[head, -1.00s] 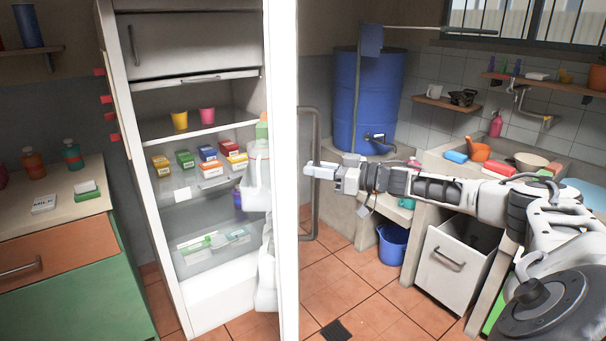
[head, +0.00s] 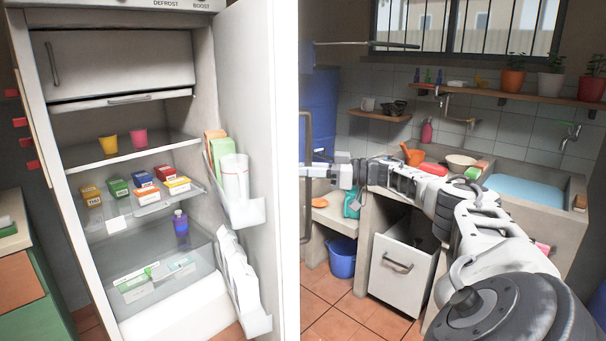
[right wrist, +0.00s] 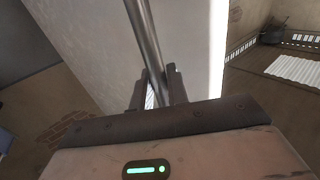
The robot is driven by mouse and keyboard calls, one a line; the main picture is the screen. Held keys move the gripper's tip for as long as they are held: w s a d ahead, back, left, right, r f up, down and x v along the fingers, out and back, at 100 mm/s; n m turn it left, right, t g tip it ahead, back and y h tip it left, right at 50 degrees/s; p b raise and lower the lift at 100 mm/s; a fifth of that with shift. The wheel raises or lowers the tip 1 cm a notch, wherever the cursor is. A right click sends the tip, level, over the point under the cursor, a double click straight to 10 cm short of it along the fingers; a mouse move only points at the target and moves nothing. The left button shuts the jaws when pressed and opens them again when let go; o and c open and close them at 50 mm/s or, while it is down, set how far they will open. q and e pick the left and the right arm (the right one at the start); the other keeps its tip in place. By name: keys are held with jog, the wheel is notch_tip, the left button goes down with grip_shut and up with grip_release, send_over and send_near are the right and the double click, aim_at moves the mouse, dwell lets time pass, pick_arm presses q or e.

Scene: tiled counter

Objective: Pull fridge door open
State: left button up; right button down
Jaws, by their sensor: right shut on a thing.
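The fridge (head: 60,200) stands open at the left of the head view, its shelves and inside plain to see. Its white door (head: 287,120) is seen nearly edge-on, swung wide, with bins on its inner side. The grey bar handle (head: 307,130) runs down the door's outer side; it also shows in the right wrist view (right wrist: 143,32). My right gripper (head: 308,172) reaches in from the right and is shut on the handle. In the right wrist view its fingers (right wrist: 158,92) stand on both sides of the bar. My left gripper is not in view.
Cups, small boxes and a purple bottle (head: 181,224) stand on the fridge shelves. Right of the door are a blue barrel (head: 320,105), a blue bucket (head: 342,257), an open white drawer (head: 398,275) and a sink (head: 530,190). Some tiled floor (head: 345,305) is clear.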

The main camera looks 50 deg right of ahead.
jog(key=shift+d+r, duration=0.15)
jog(key=shift+r, duration=0.1)
jog(key=c, duration=1.8)
grip_release()
jog(key=o, duration=0.4)
jog(key=shift+w+f, duration=0.1)
jog(key=shift+w, duration=0.05)
jog(key=shift+c, duration=0.2)
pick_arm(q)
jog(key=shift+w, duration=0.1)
